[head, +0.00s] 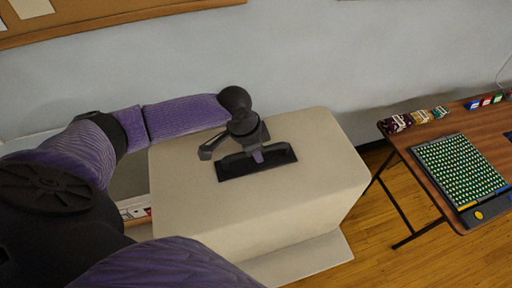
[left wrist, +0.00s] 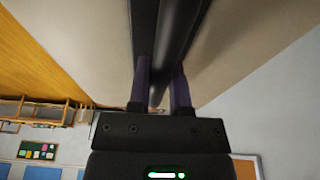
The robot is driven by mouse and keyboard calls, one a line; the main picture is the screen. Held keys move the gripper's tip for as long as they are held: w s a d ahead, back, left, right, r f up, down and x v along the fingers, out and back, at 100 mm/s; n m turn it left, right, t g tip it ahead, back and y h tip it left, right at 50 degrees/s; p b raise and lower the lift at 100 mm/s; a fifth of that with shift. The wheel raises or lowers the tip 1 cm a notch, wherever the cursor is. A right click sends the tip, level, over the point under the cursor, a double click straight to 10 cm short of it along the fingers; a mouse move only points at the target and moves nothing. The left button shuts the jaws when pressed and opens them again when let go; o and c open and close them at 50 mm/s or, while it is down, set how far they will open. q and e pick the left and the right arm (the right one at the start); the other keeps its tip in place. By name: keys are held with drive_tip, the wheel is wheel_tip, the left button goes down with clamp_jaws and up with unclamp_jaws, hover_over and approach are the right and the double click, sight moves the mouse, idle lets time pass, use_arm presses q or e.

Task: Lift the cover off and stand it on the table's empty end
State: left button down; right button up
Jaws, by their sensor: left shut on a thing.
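The cover (head: 285,205) is a large beige box shape with a black handle (head: 228,168) set in its top. It stands upright in the middle of the head view. My left gripper (head: 256,156) comes down from above and is shut on the handle. In the left wrist view, the fingers (left wrist: 162,85) sit on both sides of the black handle bar (left wrist: 165,35), with the beige cover (left wrist: 75,45) behind it. A beige flat part (head: 310,262) shows below the cover's front; whether the cover touches it I cannot tell. My right gripper is out of view.
A brown folding table (head: 438,187) stands apart at the right, holding a green-dotted board (head: 460,168) and several small colored packs (head: 397,123). A pale surface (head: 128,178) shows left of the cover, partly hidden by my arm. A wall is behind.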

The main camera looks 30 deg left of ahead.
use_arm(q)
drive_tip(key=shift+f, duration=0.55)
drive_tip(key=shift+c, duration=2.3)
unclamp_jaws()
